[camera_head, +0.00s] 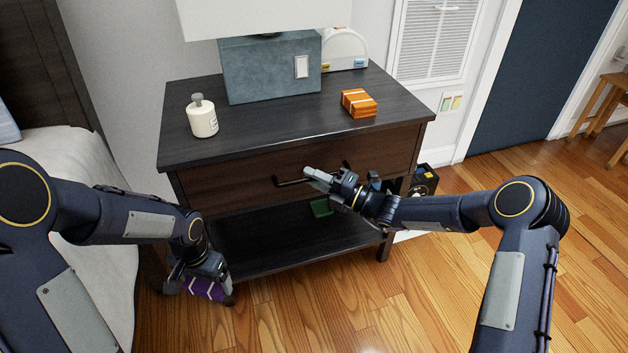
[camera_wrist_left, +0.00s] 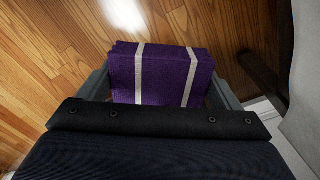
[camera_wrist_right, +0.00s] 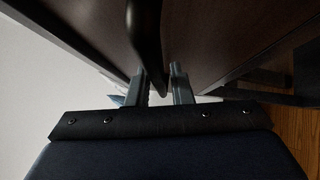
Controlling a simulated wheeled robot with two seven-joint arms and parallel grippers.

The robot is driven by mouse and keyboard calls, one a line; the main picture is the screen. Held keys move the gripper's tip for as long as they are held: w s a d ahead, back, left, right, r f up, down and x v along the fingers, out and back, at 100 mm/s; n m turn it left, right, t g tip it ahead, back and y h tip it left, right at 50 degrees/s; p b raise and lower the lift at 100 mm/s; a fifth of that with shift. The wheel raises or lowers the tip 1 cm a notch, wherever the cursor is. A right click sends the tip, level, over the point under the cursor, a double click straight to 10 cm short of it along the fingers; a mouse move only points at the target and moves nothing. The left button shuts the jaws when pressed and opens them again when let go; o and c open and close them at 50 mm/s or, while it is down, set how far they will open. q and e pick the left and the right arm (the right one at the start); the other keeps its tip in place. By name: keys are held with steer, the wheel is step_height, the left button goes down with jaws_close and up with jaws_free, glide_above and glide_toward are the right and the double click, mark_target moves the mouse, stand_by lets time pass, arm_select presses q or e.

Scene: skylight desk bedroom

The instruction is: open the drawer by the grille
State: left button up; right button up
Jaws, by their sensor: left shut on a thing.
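The dark wood nightstand (camera_head: 250,130) has a wide drawer (camera_head: 240,172) with a black bar handle (camera_head: 289,183) on its front. The drawer looks closed. My right gripper (camera_head: 312,176) is at the middle of the handle. In the right wrist view, the handle (camera_wrist_right: 146,35) runs down between the fingers of my right gripper (camera_wrist_right: 160,85), which stand slightly apart; I cannot tell whether they touch it. My left gripper (camera_head: 203,288) is low in front of the nightstand's left side, shut on a purple box with pale stripes (camera_wrist_left: 165,75). The white grille (camera_head: 437,40) is on the wall behind, at right.
A lamp (camera_head: 270,70), a white bottle (camera_head: 202,117) and an orange box (camera_head: 359,103) stand on the nightstand top. The bed (camera_head: 85,165) is close at left. Wood floor (camera_head: 420,290) is clear in front.

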steer(key=shift+a, duration=0.1)
jaws_close()
arm_select(q)
steer(key=shift+r, duration=0.1)
arm_select(e)
steer(key=shift+s, duration=0.1)
